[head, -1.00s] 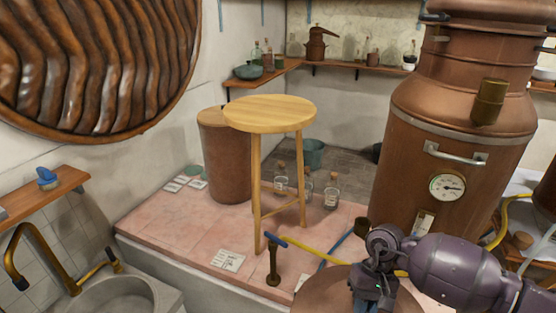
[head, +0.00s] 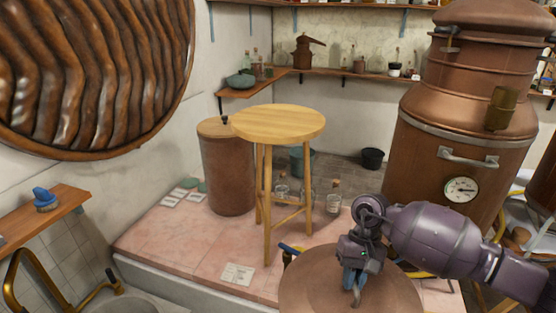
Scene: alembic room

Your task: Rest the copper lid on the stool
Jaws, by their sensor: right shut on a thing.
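The wooden stool (head: 278,124) stands upright on the pink tiled platform, with a round, bare seat. The copper lid (head: 315,287) is a broad, shallow disc low in the head view, in front of and below the stool seat. My right gripper (head: 354,285) is shut on the lid near its middle, on what looks like a small handle mostly hidden by the fingers. The lid's lower edge is near the bottom of the picture. My left gripper is not in view.
A large copper still (head: 455,140) with a gauge stands at the right. A brown barrel (head: 227,170) stands just left of the stool. Several glass bottles and a black bucket (head: 373,158) are behind it. A blue-handled valve (head: 290,250) is close to the lid's far edge.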

